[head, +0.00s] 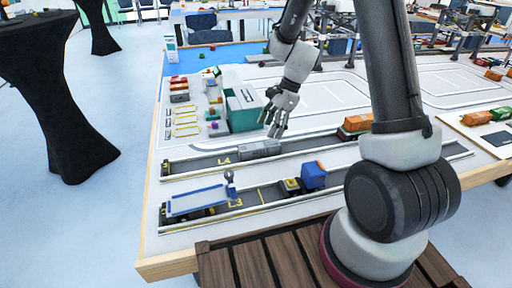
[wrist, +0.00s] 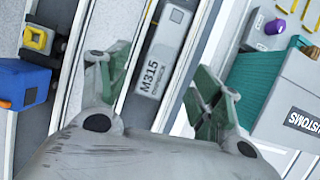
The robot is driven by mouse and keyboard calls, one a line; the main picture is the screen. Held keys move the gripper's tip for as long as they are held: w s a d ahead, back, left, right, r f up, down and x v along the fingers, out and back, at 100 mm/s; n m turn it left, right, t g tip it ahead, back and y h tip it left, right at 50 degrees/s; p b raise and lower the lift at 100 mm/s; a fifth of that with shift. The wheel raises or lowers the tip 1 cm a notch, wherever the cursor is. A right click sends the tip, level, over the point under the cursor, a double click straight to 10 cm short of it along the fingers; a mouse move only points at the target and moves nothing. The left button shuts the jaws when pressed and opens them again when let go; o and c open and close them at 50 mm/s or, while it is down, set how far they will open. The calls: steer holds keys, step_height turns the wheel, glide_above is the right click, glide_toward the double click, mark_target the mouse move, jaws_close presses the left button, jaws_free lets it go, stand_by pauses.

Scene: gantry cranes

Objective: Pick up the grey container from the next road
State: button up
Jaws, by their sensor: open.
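The grey container (head: 260,149) lies on the road marked L4 (head: 195,163), just behind the front road. In the wrist view the grey container (wrist: 166,48), marked M315, lies between my two open fingers, its near end close to them. My gripper (head: 276,129) is open and empty, pointing down above the container in the head view. In the wrist view my gripper (wrist: 157,82) has one finger each side of the container's line. I cannot tell the exact height gap.
A blue container (head: 313,175) and yellow vehicle (head: 291,185) stand on the front road, with a blue-framed trailer (head: 198,200) at left. The teal-and-grey customs building (head: 243,107) stands close behind the grey container. An orange-loaded truck (head: 355,124) is to the right.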

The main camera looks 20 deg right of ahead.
mark_target(260, 145)
steer(key=shift+m, duration=0.4)
steer(key=shift+f, duration=0.15)
steer(key=x, duration=0.7)
steer(key=shift+w+a+f, duration=0.1)
steer(key=shift+a+f, duration=0.1)
steer(key=shift+a, duration=0.1)
steer(key=c, duration=1.2)
